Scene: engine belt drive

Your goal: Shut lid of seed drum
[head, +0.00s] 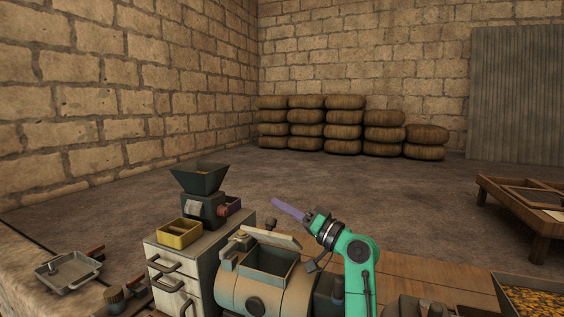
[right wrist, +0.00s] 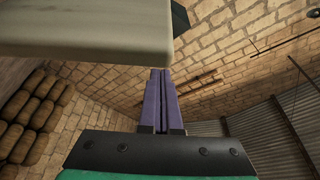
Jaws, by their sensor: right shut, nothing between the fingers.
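The seed drum (head: 250,291) is a tan cylinder at the bottom middle of the head view. Its square hatch is open and shows a dark inside. The lid (head: 272,239) is a pale flat plate, raised and tilted above the hatch. My right gripper (head: 277,202) has purple fingers pressed together and empty. In the head view the fingers point up and left, just above and right of the lid. The right wrist view shows the shut fingers (right wrist: 160,73) below a large pale slab (right wrist: 85,35), which looks like the lid. Contact is unclear. My left gripper is out of view.
A grey cabinet (head: 181,277) left of the drum carries a dark hopper mill (head: 202,205) and a yellow box (head: 180,234). A metal pan (head: 68,272) lies farther left. A crate of orange grains (head: 530,298) is at bottom right. Stacked sacks (head: 343,132) stand by the back wall.

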